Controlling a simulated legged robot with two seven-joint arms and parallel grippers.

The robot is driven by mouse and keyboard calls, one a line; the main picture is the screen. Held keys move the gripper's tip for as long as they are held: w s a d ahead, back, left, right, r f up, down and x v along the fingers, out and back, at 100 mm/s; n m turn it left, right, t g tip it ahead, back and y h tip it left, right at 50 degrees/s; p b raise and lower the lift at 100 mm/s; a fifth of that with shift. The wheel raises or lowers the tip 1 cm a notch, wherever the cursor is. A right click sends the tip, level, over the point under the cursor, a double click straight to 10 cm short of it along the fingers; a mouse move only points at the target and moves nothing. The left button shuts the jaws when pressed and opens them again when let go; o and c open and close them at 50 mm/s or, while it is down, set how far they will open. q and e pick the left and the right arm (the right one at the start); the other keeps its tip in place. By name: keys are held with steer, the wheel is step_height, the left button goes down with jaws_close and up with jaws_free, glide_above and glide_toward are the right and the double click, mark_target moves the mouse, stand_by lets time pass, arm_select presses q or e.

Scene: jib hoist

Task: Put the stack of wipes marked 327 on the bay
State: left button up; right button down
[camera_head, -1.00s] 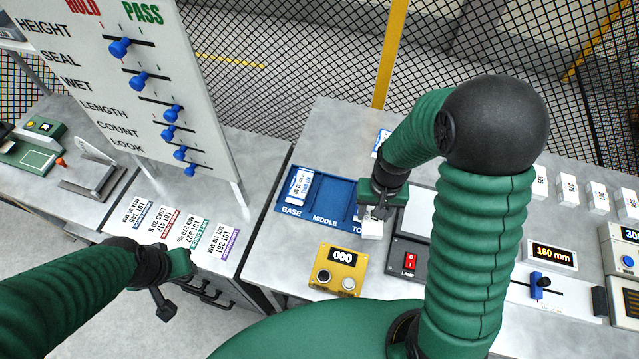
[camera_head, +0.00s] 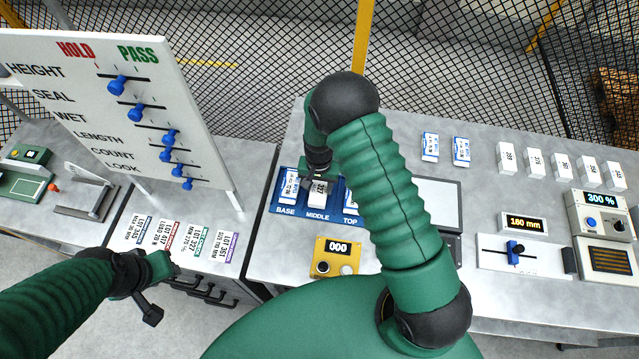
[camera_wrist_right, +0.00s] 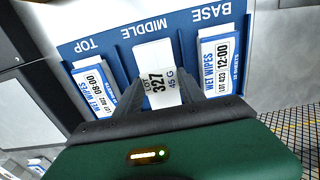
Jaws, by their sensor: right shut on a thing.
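The white stack marked 327 (camera_wrist_right: 154,72) is between the fingers of my right gripper (camera_wrist_right: 162,92) in the wrist view, over the MIDDLE bay of the blue tray (camera_wrist_right: 118,50). In the head view the stack (camera_head: 320,194) is at MIDDLE, partly covered by my right gripper (camera_head: 315,180). I cannot tell whether it touches the tray floor. Wet-wipes packs lie in the BASE bay (camera_wrist_right: 217,62) and the TOP bay (camera_wrist_right: 94,88). My left gripper (camera_head: 158,292) is away at the left, over the bench's front edge; its jaw opening is unclear.
A yellow counter reading 000 (camera_head: 338,255) stands in front of the tray. A tall HOLD/PASS board (camera_head: 110,110) rises at left. Two blue-white packs (camera_head: 446,149) and several white stacks (camera_head: 560,165) stand at the back right. My right arm hides part of the bench.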

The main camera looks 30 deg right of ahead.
mark_target(323, 187)
steer(key=shift+f, duration=0.55)
steer(key=shift+d, duration=0.35)
steer(key=c, duration=1.1)
jaws_free()
steer(key=shift+d+f, duration=0.15)
steer(key=shift+d, duration=0.1)
steer(key=o, duration=0.4)
steer(key=shift+w+d, duration=0.1)
steer(key=shift+d, duration=0.2)
steer(key=shift+a, duration=0.65)
steer(key=r, duration=0.2)
steer(key=r+b, duration=0.1)
steer(key=r, duration=0.2)
steer(key=d+r+b, duration=0.1)
steer(key=r, duration=0.2)
steer(key=shift+r, duration=0.1)
steer(key=s+a+r+n+t, duration=0.35)
steer(key=s+r+n, duration=0.35)
steer(key=s+r, duration=0.65)
arm_select(q)
steer(key=s+b+x, duration=0.2)
steer(key=b+x, duration=0.7)
steer(key=x, duration=0.1)
steer(key=shift+s+d+f+b, duration=0.2)
steer(key=shift+d+f+b, duration=0.2)
steer(key=shift+f, duration=0.25)
arm_select(e)
step_height(323, 187, down, 11)
steer(key=shift+a+g, duration=0.45)
